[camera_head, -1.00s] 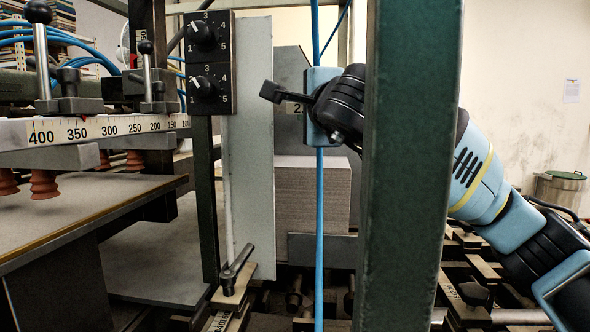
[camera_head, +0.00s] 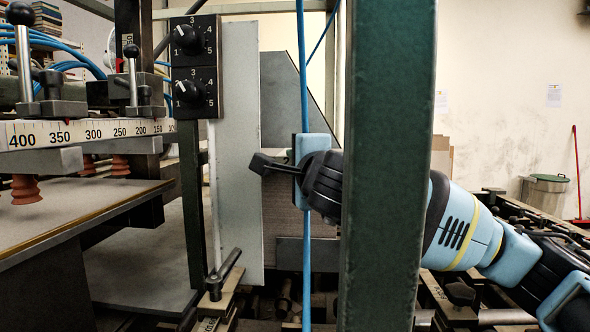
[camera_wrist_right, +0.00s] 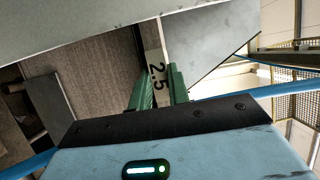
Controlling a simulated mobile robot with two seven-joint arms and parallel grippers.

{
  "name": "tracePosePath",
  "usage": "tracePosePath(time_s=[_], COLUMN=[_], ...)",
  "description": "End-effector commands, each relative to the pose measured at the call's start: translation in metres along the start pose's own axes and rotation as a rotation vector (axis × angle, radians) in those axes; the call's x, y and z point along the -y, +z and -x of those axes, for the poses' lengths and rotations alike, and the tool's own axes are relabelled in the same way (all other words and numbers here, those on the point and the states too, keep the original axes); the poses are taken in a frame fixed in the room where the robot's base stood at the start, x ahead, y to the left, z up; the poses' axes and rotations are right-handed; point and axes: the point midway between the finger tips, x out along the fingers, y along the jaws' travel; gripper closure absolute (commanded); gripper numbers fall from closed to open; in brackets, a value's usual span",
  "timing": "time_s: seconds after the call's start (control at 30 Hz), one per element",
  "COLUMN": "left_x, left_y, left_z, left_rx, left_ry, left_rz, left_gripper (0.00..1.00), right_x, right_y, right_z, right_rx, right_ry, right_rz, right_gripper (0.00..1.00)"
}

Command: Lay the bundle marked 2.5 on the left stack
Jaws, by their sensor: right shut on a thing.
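The bundle marked 2.5 (camera_wrist_right: 95,60) shows in the right wrist view as speckled grey-brown board with a white band reading 2.5. My right gripper (camera_wrist_right: 158,88) has its green fingers closed on it at the band. In the head view the right gripper (camera_head: 313,165) is behind the green post, and only a scrap of the label shows beside it. A grey-brown board stack (camera_head: 283,218) stands below and behind the gripper, between a pale upright plate and the post. Its top edge is hidden, so I cannot tell whether the bundle touches it. My left gripper is not in view.
The thick green post (camera_head: 390,170) stands in front of my right arm. A blue hose (camera_head: 304,80) runs upright near the gripper. A pale upright plate (camera_head: 238,150) borders the stack on the left. Orange suction cups (camera_head: 26,188) hang over a board table at the left.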

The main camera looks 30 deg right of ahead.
Motion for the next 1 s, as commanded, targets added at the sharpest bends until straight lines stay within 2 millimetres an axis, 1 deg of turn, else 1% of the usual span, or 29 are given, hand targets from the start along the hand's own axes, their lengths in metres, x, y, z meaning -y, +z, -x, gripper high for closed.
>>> tracePosePath(time_s=[0.03,0.1,0.33,0.47,0.5,0.63,1.0], left_x=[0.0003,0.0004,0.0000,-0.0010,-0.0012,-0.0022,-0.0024], left_y=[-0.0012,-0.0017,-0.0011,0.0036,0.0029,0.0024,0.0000], left_z=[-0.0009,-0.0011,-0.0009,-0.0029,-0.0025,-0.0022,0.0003], left_rx=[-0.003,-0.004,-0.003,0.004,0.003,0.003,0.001], left_ry=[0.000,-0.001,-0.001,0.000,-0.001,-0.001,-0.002], left_rz=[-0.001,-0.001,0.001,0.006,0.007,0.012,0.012], left_gripper=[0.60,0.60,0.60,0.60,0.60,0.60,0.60], right_x=[-0.0051,-0.0087,-0.0085,-0.0123,-0.0133,-0.0124,-0.0093], right_y=[-0.0002,-0.0001,0.0000,0.0002,0.0003,0.0002,0.0001], right_z=[0.0005,0.0005,0.0006,0.0003,0.0001,0.0002,0.0004], right_rx=[0.001,0.001,0.001,0.001,0.001,0.001,0.000], right_ry=[-0.003,-0.005,-0.005,-0.004,0.000,-0.001,-0.001], right_rz=[0.001,0.000,-0.001,-0.001,0.000,0.000,0.000], right_gripper=[1.00,1.00,1.00,1.00,0.78,0.61,0.60])
